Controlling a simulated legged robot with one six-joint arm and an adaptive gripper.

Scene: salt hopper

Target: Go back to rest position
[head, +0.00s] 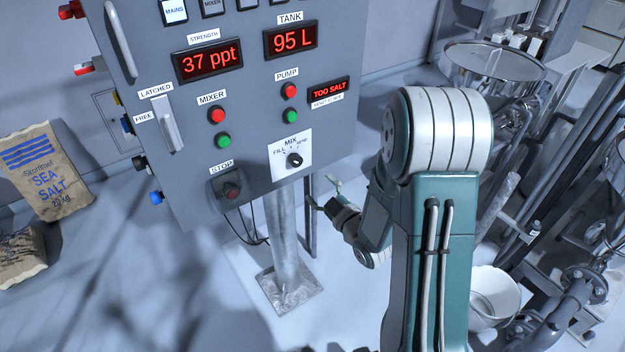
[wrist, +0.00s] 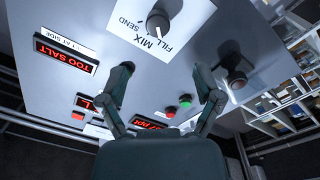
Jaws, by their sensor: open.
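My gripper (head: 322,194) is in front of the lower edge of the grey control panel (head: 340,110), below the mix knob, in the head view. In the wrist view my gripper (wrist: 165,88) has its two fingers spread apart with nothing between them. The fingers point toward the panel face, where the mix knob (wrist: 158,22) and the stop button (wrist: 236,72) show. I cannot tell the exact gap to the panel. My arm (head: 440,180) is bent, with its green and white links at the right of the panel.
The panel stands on a metal post (head: 284,240). Its displays read 37 ppt, 95 L and TOO SALT (head: 328,90). A white bucket (head: 492,298), a hopper (head: 495,65) and pipes crowd the right. Salt sacks (head: 45,170) lie at the left. Floor left of the post looks clear.

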